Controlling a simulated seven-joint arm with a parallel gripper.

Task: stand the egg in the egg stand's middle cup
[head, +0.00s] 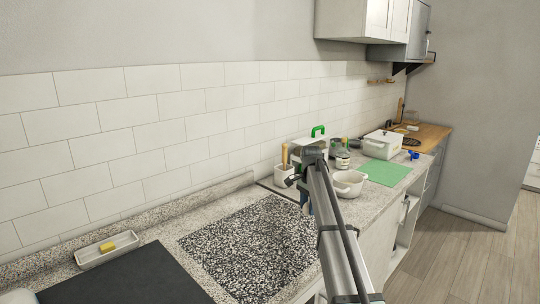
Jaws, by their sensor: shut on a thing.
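My arm reaches in from the bottom right, over the counter's front edge. My gripper (306,203) hangs at its far end, just past the right side of the speckled black-and-white counter area. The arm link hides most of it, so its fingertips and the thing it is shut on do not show. I cannot make out the egg or the egg stand with its middle cup anywhere in this view; they may be hidden behind my arm or too small to tell.
A white pot (348,184) stands close right of my arm. Farther right are a green mat (384,173) and a white lidded box (381,145). The speckled area (250,240) left of my arm looks clear.

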